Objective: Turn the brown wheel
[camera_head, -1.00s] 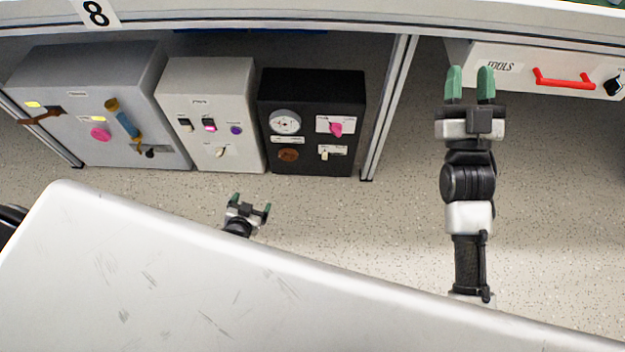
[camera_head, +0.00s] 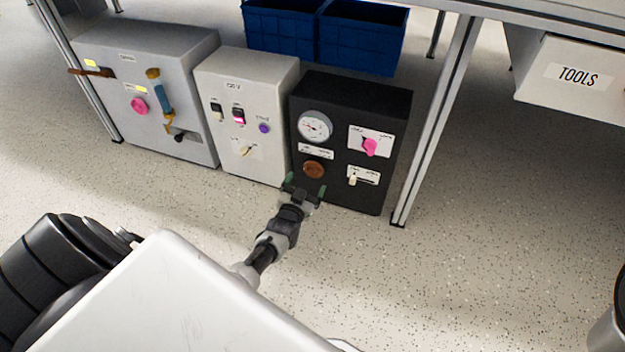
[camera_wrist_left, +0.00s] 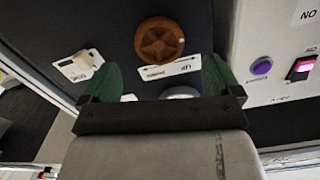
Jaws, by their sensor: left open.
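The brown wheel (camera_head: 313,169) is a small round knob low on the left of the front face of the black box (camera_head: 384,105), below the gauge. It also shows in the left wrist view (camera_wrist_left: 160,40), at the top middle, with a label beside it. My left gripper (camera_head: 304,186) is just below and in front of the wheel in the head view. In the left wrist view its two green fingers (camera_wrist_left: 160,78) are spread apart, with the wheel beyond and between them. The fingers do not appear to touch the wheel. My right gripper is not in view.
On the black box are a gauge (camera_head: 315,126), a pink knob (camera_head: 370,146) and a white switch (camera_head: 353,180). A light grey box (camera_head: 270,68) stands close on its left. A table leg (camera_head: 432,130) rises to the right. Open floor lies in front.

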